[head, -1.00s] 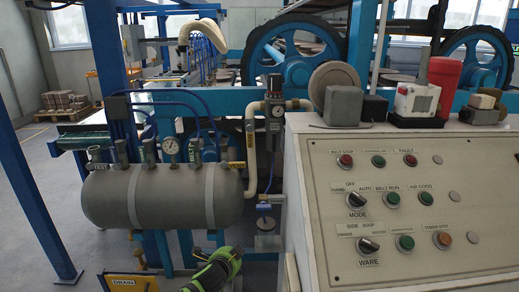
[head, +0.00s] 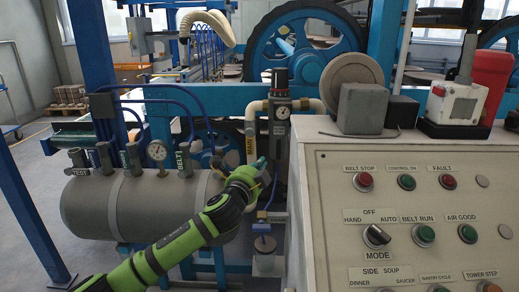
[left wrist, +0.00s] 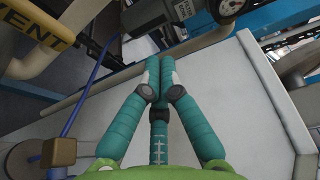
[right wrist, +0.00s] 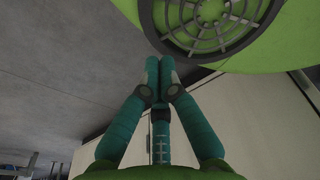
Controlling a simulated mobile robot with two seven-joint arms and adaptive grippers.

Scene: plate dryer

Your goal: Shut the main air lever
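A yellow MAIN label (head: 250,148) sits on the cream air pipe (head: 251,122) between the grey tank (head: 150,205) and the regulator with its gauge (head: 281,112). I cannot make out the main air lever clearly; my gripper and wrist cover much of that spot. My left gripper (head: 259,167) is just below and right of the label; contact cannot be told. In the left wrist view its fingers (left wrist: 154,72) are together with nothing visible between them, pointing toward the grey regulator (left wrist: 172,14). A yellow VENT label (left wrist: 38,26) is upper left. My right gripper's fingers (right wrist: 158,68) are shut and empty.
The control panel (head: 330,215) fills the right side, close beside my left gripper. Several labelled valves top the tank, including BELT (head: 183,162). Blue hoses (head: 165,100) and a blue post (head: 90,60) stand at the left.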

